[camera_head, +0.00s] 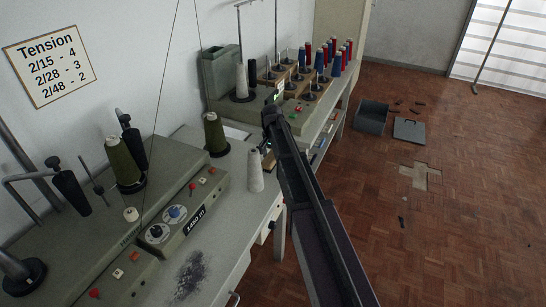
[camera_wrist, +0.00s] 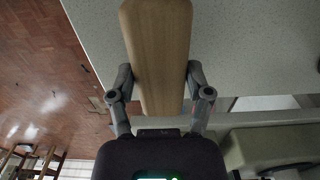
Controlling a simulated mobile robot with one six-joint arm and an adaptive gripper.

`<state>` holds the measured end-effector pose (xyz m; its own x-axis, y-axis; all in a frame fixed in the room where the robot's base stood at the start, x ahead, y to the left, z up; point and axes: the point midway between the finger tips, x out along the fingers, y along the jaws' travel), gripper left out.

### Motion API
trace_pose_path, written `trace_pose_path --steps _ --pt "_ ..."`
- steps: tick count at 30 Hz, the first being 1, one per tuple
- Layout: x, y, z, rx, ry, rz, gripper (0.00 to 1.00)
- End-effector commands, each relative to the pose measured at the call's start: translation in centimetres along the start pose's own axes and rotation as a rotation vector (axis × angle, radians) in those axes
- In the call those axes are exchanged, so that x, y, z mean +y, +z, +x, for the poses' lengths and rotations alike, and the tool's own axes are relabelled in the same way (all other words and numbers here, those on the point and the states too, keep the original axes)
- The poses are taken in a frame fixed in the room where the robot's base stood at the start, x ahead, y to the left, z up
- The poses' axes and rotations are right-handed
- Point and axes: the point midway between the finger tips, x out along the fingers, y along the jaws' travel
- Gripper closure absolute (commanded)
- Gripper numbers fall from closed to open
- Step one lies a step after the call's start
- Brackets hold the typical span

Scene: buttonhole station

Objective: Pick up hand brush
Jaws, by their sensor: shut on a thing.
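The hand brush (camera_wrist: 157,40) shows in the wrist view as a long, pale wooden body with a rounded end. My gripper (camera_wrist: 159,76) has one finger on each side of it and is shut on it. The bristles are out of sight. In the head view my arm hides most of the gripper, and I cannot make out the brush clearly there. The gripper is near the right edge of the grey worktable (camera_head: 232,200), beside a white thread cone (camera_head: 255,170).
Olive thread cones (camera_head: 215,133) and a control box (camera_head: 175,218) stand on the worktable, with a dark patch of dust (camera_head: 190,275) in front. Red and blue spools (camera_head: 325,60) stand farther back. An open grey case (camera_head: 371,117) lies on the floor. The floor at right is mostly clear.

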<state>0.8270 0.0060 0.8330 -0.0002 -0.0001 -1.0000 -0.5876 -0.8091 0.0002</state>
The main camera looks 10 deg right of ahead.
Motion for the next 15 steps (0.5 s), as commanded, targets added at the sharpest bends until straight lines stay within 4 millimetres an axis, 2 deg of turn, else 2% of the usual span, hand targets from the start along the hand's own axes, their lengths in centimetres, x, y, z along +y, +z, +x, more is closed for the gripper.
trace_pose_path --steps 15 --pt "0.0 0.0 -5.0 0.000 0.000 0.000 0.87"
